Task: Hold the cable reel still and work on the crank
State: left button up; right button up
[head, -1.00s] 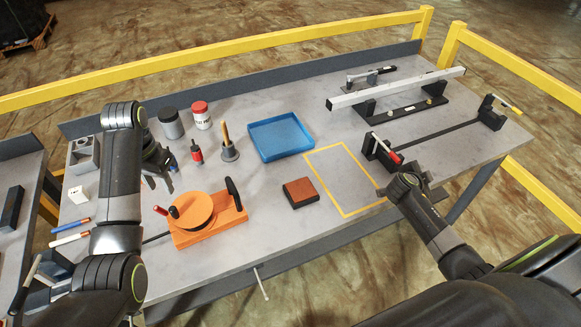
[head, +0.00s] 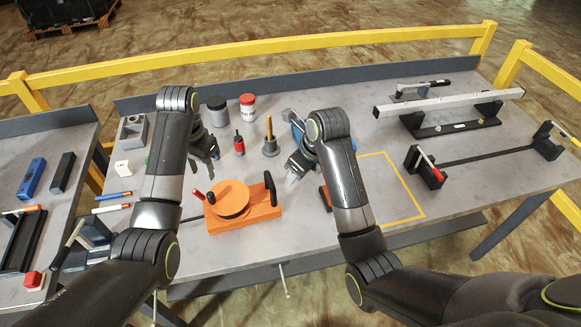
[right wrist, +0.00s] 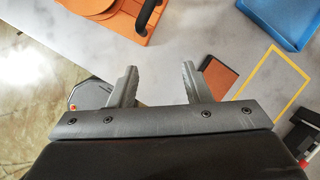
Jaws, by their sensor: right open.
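The cable reel is an orange disc (head: 231,198) on an orange base (head: 262,212) near the table's front edge. A black upright handle (head: 270,186) stands at its right end. The crank, with a red knob (head: 198,193), is at its left side. My left gripper (head: 206,156) is open and empty behind and left of the reel, apart from it. My right gripper (head: 292,172) is open and empty, behind and right of the black handle. In the right wrist view, the open fingers (right wrist: 158,85) show with the orange base (right wrist: 122,25) beyond them, untouched.
A brown block (right wrist: 219,79) lies right of the reel, partly hidden by my right arm in the head view. A blue tray (right wrist: 283,18), jars (head: 217,110) and small tools stand behind. A yellow-outlined area (head: 410,190) on the right is empty.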

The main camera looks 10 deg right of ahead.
aim_at(275, 192)
jog(key=shift+y, duration=0.4)
jog(key=a+x, duration=0.1)
jog(key=x, duration=1)
jog(key=a+x, duration=0.1)
jog(key=x, duration=0.4)
jog(key=shift+s+a, duration=0.25)
jog(key=shift+a, duration=0.15)
grip_shut()
jog(key=shift+d, duration=0.1)
dwell(1.4)
